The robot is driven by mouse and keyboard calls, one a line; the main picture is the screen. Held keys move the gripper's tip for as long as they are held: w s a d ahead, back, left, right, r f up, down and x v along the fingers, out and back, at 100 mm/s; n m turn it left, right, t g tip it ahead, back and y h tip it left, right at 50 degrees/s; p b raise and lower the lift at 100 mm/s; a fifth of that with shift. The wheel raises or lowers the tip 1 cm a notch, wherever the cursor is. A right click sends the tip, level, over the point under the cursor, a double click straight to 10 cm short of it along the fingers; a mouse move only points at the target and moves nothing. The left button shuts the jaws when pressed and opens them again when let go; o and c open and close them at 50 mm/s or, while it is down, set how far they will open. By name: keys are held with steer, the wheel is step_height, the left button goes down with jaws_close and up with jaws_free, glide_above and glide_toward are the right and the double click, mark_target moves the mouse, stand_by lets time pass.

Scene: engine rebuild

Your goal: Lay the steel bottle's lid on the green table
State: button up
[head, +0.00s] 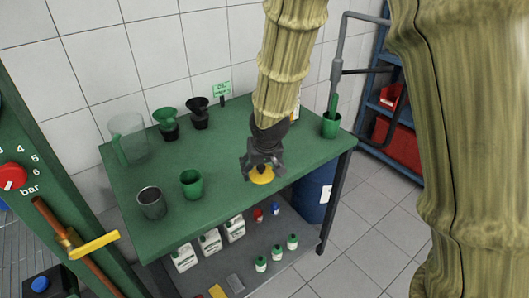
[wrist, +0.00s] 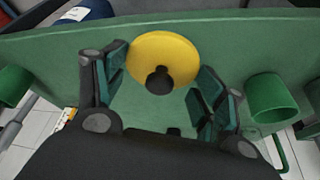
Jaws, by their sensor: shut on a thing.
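A round yellow lid (head: 262,176) with a black knob is at my gripper (head: 263,163), near the front right edge of the green table (head: 232,190). In the wrist view the yellow lid (wrist: 182,52) lies between the two fingers of my gripper (wrist: 160,70), its knob toward the camera. My gripper is shut on it. The lid is over the table top; I cannot tell whether it touches the surface. A grey steel vessel (head: 152,203), open at the top, stands at the table's front left. I cannot tell whether it is the steel bottle.
A green cup (head: 191,184) stands left of my gripper. A clear jug (head: 128,137), a green funnel-topped vessel (head: 166,124) and a black one (head: 198,113) stand at the back left. A green pot (head: 331,125) stands at the right corner. The table's middle is clear.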

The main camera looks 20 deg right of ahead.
steer(key=w+d+p, duration=0.1)
steer(key=w, duration=0.3)
steer(key=w+d+p, duration=0.1)
steer(key=w+d, duration=0.1)
steer(key=w, duration=0.2)
steer(key=w+d+f+p, duration=0.1)
steer(key=w+d, duration=0.1)
steer(key=w, duration=0.3)
steer(key=shift+d+f, duration=0.1)
steer(key=shift+w+f+p, duration=0.15)
steer(key=shift+p, duration=0.15)
steer(key=shift+d+f+p, duration=0.1)
steer(key=shift+f+p, duration=0.2)
steer(key=shift+f, duration=1.4)
steer(key=shift+f, duration=0.15)
steer(key=o, duration=0.9)
steer(key=shift+c, duration=0.2)
steer(key=shift+r, duration=0.8)
steer(key=b+v, duration=0.1)
steer(key=v, duration=0.9)
steer(key=shift+s+r, duration=0.3)
steer(key=shift+s, duration=0.05)
